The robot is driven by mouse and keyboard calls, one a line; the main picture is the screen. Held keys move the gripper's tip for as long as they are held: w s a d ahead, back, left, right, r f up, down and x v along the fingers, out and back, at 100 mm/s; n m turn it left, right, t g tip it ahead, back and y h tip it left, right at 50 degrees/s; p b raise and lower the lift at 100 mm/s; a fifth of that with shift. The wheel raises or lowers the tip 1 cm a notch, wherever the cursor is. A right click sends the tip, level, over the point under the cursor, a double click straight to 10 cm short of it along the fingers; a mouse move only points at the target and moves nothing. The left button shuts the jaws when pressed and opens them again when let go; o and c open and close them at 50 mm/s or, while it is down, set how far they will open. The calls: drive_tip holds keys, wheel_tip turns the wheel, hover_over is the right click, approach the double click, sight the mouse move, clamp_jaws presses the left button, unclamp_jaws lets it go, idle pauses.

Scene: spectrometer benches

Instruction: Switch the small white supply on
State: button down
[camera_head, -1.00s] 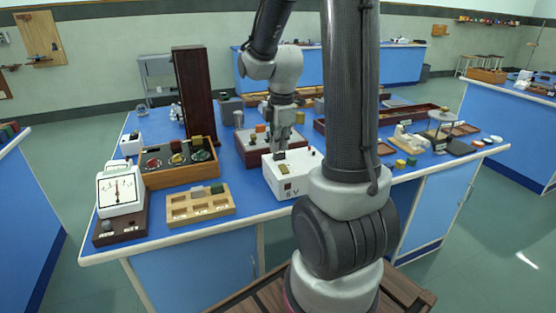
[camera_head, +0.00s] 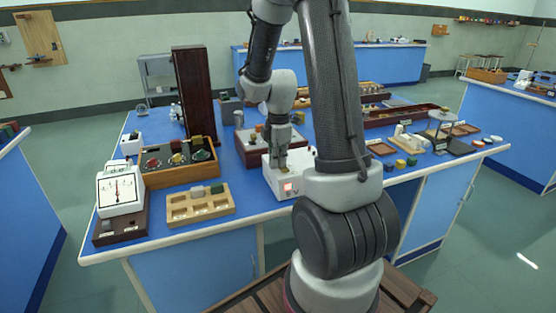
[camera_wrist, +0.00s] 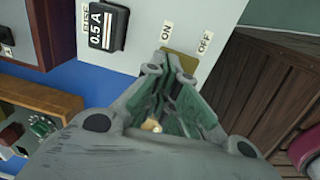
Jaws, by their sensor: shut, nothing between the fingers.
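The small white supply (camera_head: 305,163) stands near the front edge of the blue bench, with "6 V" on its front. A small window on that front glows red. In the wrist view, its white top (camera_wrist: 150,18) carries a black fuse block (camera_wrist: 107,27) marked 0.5 A and the labels ON and OFF. A brass-coloured switch plate (camera_wrist: 180,60) lies beside these labels, partly hidden by my fingers. My gripper (camera_head: 283,168) is shut and empty, pointing down at the switch area. The switch lever is hidden, and I cannot tell whether my fingertips touch it.
A wooden tray (camera_head: 200,214) and a white meter (camera_head: 120,190) stand to the left. A wooden box with coloured terminals (camera_head: 180,177) is behind the tray. A dark red box (camera_head: 252,157) stands close behind the supply. Small coloured blocks (camera_head: 400,163) lie to the right.

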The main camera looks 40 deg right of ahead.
drive_tip(key=shift+s, duration=0.25)
drive_tip(key=shift+s+a+r, duration=0.15)
drive_tip(key=shift+s+a, duration=0.05)
drive_tip(key=shift+s, duration=0.4)
drive_tip(key=shift+w+r, duration=0.15)
drive_tip(key=shift+r, duration=0.35)
wheel_tip(320, 180, up, 13)
drive_tip(key=w, duration=0.1)
drive_tip(key=shift+w+d, duration=0.25)
drive_tip(key=shift+w, duration=0.05)
